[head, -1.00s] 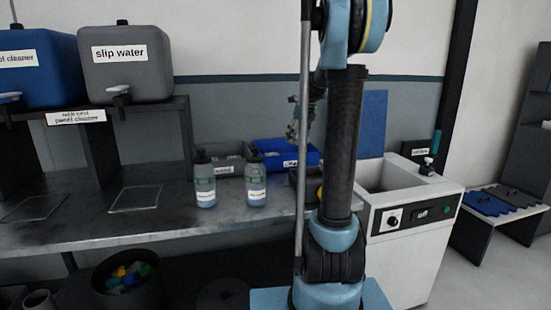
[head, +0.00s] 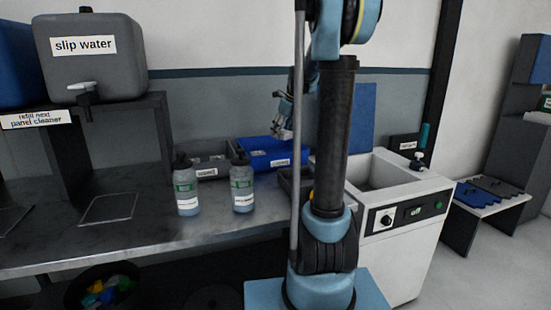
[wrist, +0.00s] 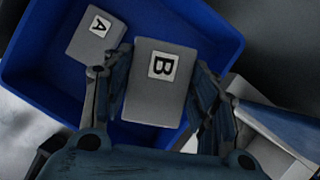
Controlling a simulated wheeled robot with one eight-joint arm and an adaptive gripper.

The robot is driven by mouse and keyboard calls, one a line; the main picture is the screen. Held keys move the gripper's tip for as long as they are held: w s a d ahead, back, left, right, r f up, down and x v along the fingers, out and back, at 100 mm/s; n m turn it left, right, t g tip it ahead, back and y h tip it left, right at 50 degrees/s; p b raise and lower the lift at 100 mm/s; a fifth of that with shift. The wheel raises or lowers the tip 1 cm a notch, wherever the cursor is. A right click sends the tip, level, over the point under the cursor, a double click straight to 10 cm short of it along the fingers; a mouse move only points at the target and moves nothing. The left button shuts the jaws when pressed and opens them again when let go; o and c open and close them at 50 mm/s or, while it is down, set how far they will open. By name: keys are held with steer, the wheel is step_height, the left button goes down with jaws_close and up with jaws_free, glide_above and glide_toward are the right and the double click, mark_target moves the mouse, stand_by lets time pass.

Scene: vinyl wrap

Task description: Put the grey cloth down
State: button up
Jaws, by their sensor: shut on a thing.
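My gripper (wrist: 148,72) has its two fingers on either side of a flat grey piece marked B (wrist: 155,95), the grey cloth as far as I can tell, and is shut on it. A second, smaller-looking grey piece marked A (wrist: 92,45) lies in the blue bin (wrist: 218,32), left of B in the wrist view. B shows over the bin; whether it touches the floor is unclear. In the head view my gripper (head: 283,130) hangs just above the blue bin (head: 258,163) at the back of the bench, and the cloth cannot be made out.
A dark bin (head: 207,168) stands left of the blue one. Two bottles (head: 186,190) (head: 242,188) stand in front on the bench. A white sink unit (head: 405,235) is at right. A grey slip water tank (head: 90,60) sits on a shelf at left.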

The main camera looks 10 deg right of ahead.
mark_target(288, 133)
step_height(288, 133, down, 9)
steer(key=shift+f, duration=0.1)
stand_by(0.4)
steer(key=o, duration=1)
steer(key=v, duration=1.2)
